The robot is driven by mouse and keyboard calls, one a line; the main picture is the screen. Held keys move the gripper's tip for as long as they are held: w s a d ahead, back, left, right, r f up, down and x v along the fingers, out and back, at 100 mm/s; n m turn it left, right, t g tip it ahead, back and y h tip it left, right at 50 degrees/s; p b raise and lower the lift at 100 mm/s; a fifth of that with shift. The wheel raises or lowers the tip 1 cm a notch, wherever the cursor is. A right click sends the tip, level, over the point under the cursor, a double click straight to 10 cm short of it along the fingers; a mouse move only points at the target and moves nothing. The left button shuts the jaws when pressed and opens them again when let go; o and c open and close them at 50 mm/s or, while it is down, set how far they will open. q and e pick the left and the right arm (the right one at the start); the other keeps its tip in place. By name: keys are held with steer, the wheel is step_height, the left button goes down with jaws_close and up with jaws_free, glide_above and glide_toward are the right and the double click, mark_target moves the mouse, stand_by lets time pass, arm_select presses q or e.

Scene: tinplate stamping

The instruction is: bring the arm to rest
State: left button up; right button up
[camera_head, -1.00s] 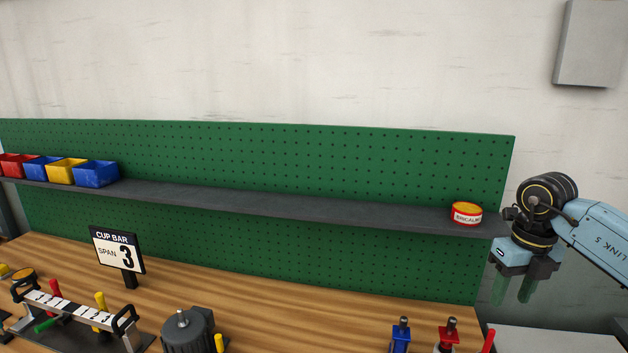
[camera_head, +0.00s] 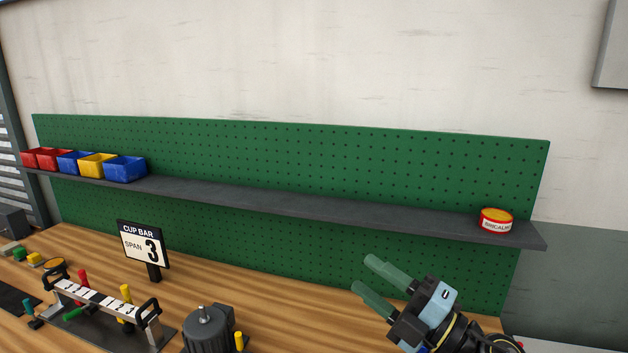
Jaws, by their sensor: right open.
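My right gripper (camera_head: 372,277) is in the lower right of the head view, in front of the green pegboard and over the back of the wooden bench. Its two translucent green fingers are apart and point up and to the left. Nothing is between them. Part of my right arm runs off the bottom edge. My left gripper is not in view.
A dark shelf (camera_head: 290,202) crosses the pegboard (camera_head: 330,150), with a red and yellow tin (camera_head: 496,221) at its right end and several bins (camera_head: 125,169) at left. A cup bar sign (camera_head: 144,244), a numbered bar fixture (camera_head: 105,303) and a grey motor-like unit (camera_head: 207,332) stand on the bench (camera_head: 290,310).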

steer(key=s+d+f+m+t+h, duration=0.3)
steer(key=d+f+m+h, duration=0.9)
steer(key=m+h, duration=0.7)
steer(key=s+f+m+g+y, duration=0.1)
steer(key=s+f+m+g, duration=0.45)
steer(key=s, duration=0.55)
steer(key=s+f+m+g+y, duration=0.1)
steer(key=s+f+m+g, duration=0.1)
steer(key=s+f+g, duration=0.8)
steer(key=s+f+t+b, duration=0.3)
steer(key=f+b, duration=0.6)
steer(key=f, duration=2.3)
arm_select(q)
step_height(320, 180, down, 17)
steer(key=b, duration=0.7)
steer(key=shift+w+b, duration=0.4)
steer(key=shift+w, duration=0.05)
arm_select(e)
steer(key=s+d+f+g, duration=0.1)
steer(key=s+f, duration=0.7)
steer(key=f, duration=0.4)
steer(key=s+d+f+g, duration=0.1)
steer(key=s+d+f, duration=0.1)
steer(key=s+f, duration=0.7)
step_height(320, 180, down, 3)
steer(key=shift+s+d+f+n+g, duration=0.1)
steer(key=shift+s+d+n+g, duration=0.1)
steer(key=shift+d+n+g, duration=0.2)
